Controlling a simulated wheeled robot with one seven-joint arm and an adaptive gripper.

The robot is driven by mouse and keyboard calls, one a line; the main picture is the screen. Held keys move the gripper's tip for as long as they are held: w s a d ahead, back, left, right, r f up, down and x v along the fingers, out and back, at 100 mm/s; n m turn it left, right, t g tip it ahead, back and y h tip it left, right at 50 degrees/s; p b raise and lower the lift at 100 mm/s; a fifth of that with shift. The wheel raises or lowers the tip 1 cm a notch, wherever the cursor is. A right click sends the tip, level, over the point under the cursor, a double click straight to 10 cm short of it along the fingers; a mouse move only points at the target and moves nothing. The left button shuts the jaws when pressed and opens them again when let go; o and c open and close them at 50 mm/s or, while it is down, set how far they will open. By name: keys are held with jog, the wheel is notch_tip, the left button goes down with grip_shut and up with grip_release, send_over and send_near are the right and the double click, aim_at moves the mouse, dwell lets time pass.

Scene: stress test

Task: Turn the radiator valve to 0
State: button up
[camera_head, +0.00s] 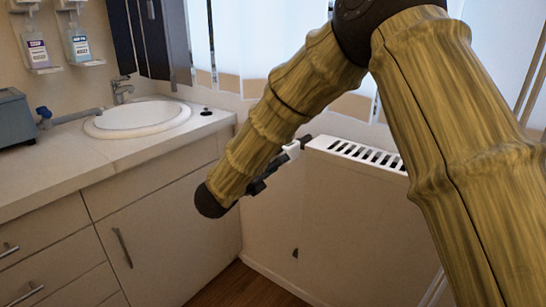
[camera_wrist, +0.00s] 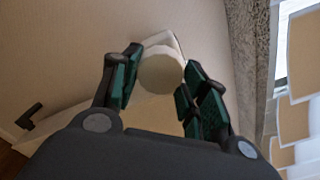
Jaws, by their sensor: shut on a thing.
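The radiator valve (camera_wrist: 161,72) is a pale round knob in the wrist view, with a white body behind it. My gripper (camera_wrist: 162,60) is shut on the valve, with one green-padded finger on each side of it. In the head view the valve (camera_head: 292,150) is a small white piece at the left end of the white radiator (camera_head: 345,200). My gripper's dark parts show beside it, and my arm hides some of this area. No number or mark is readable on the knob.
A counter (camera_head: 85,165) with a round sink (camera_head: 138,118) stands left of the radiator. Wooden floor (camera_head: 245,287) shows between cabinet and radiator.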

jog(key=shift+r+n+p, duration=0.1)
jog(key=shift+n+p, duration=7.7)
jog(key=shift+n, duration=2.3)
jog(key=shift+s, duration=0.1)
jog(key=o, duration=1)
jog(key=shift+o, duration=0.2)
jog(key=shift+r, duration=0.1)
notch_tip(320, 180, up, 10)
